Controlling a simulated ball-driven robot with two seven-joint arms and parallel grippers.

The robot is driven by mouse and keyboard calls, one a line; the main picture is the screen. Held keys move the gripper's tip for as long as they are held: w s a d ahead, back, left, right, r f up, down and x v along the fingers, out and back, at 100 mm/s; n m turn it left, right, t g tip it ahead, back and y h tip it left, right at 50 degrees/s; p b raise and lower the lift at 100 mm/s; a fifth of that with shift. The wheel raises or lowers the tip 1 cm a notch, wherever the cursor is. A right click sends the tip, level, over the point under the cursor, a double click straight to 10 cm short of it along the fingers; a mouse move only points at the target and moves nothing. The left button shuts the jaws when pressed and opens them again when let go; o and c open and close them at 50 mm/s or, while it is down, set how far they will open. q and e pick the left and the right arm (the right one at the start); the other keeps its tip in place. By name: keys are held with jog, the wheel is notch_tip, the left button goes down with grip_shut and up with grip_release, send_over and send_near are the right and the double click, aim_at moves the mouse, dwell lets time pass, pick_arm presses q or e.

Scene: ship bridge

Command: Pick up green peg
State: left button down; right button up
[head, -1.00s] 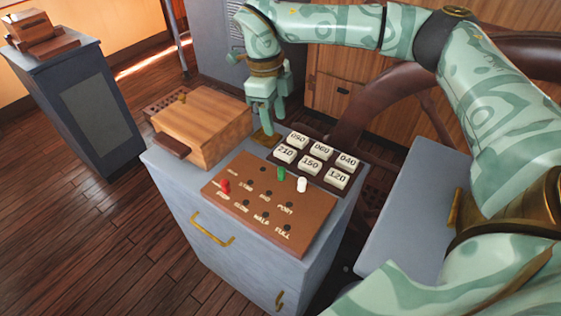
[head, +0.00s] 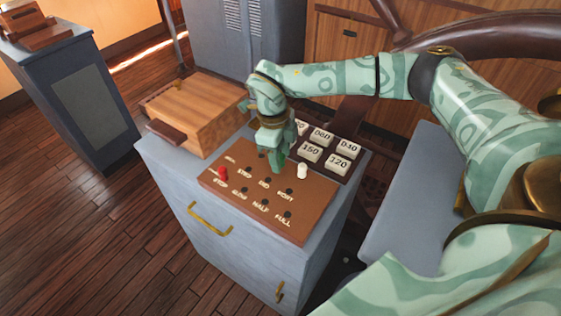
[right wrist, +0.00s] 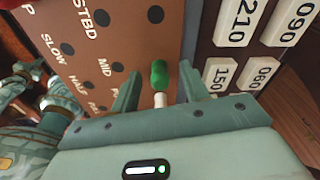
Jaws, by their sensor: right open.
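The green peg (right wrist: 159,75) stands upright on the brown peg board (head: 240,205), near its back edge. In the right wrist view it is between my right gripper's two fingers, with gaps on both sides. My right gripper (head: 276,166) is open and points down over the board, hiding the green peg in the head view. A white peg (head: 302,171) stands close to the right of the gripper; it shows below the green peg in the right wrist view (right wrist: 161,100). A red peg (head: 222,173) stands at the board's left. My left gripper is not in view.
Numbered white tiles sit in a dark tray (head: 327,175) right behind the board; my gripper partly hides them. A wooden box (head: 195,110) stands at the left on the grey cabinet (head: 170,170). A dark ship's wheel (head: 490,48) is at the back right.

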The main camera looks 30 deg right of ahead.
grip_shut()
jog(key=shift+r, duration=0.1)
